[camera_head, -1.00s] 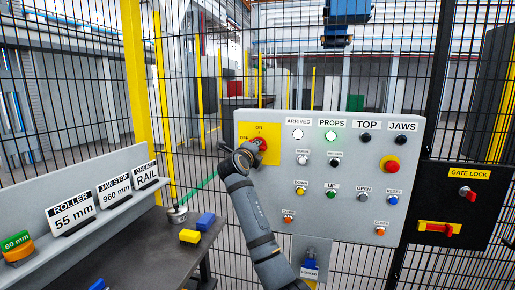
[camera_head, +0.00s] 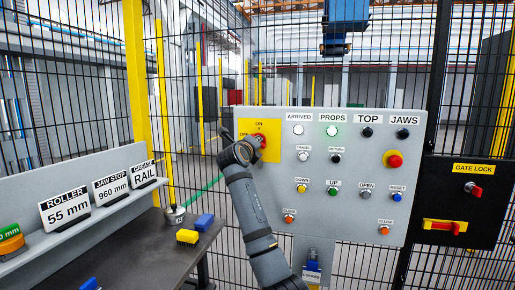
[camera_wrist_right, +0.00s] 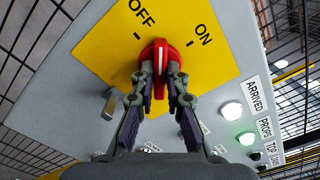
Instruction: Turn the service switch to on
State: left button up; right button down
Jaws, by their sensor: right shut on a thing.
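The service switch (camera_head: 261,140) is a red rotary knob on a yellow plate (camera_head: 273,127) marked ON and OFF, at the upper left of the grey panel. In the right wrist view, the red knob (camera_wrist_right: 159,52) has a white pointer line that lies between the OFF and ON marks. My right gripper (camera_wrist_right: 160,78) is shut on the knob, with one finger on each side. In the head view, my right gripper (camera_head: 252,148) covers part of the plate. My left gripper is not in view.
The grey panel (camera_head: 330,210) carries several lamps and buttons, including a red stop button (camera_head: 393,159). A black gate lock box (camera_head: 490,210) is at right. A grey bench (camera_head: 150,245) with blocks and signs stands at left. Wire fence lies behind.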

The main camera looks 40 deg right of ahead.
jog(key=shift+f+m+b, duration=0.25)
jog(key=shift+m+b, duration=0.45)
jog(key=shift+b, duration=0.15)
jog(key=c, duration=1.2)
grip_release()
jog(key=shift+r, duration=0.2)
jog(key=shift+a, duration=0.1)
jog(key=b+v, duration=0.4)
jog(key=v, duration=0.3)
